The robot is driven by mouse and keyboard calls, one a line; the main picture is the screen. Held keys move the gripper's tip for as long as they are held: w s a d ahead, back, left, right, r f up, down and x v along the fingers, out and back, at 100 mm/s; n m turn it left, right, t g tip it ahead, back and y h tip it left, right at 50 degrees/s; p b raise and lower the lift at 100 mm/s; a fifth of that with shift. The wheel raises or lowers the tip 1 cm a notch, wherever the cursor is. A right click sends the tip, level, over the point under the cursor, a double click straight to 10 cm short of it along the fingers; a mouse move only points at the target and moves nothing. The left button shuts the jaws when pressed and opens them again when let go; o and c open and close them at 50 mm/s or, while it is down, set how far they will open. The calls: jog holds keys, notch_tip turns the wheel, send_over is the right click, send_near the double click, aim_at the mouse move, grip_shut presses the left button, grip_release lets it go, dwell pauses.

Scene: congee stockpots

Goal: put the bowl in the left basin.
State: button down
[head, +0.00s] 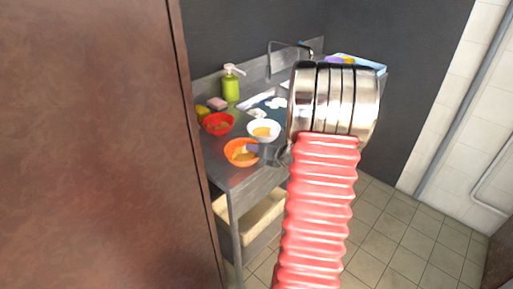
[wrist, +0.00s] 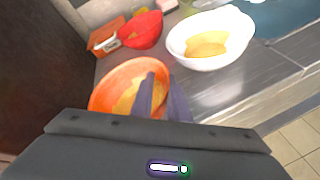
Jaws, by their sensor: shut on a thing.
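The orange bowl (head: 236,158) with yellowish food in it is at the near end of the steel counter, by its front edge. It also shows in the wrist view (wrist: 106,95). My gripper (head: 262,152) is shut on the right part of its rim; its dark fingers (wrist: 160,92) reach over the rim and hide part of the inside. I cannot tell whether the bowl touches the counter. The sink (head: 262,101) lies farther along the counter, partly hidden by my arm. A bluish basin (wrist: 283,17) shows at the wrist view's upper right.
A white bowl (wrist: 182,48) with yellow food and a red bowl (head: 215,128) stand close behind the orange one. A green soap bottle (head: 231,88) and pink sponge (head: 217,103) are at the wall. A tall brown panel (head: 95,150) fills the left.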

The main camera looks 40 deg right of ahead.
jog(key=c, duration=1.7)
grip_release()
jog(key=shift+v, duration=6)
jog(key=shift+r, duration=0.1)
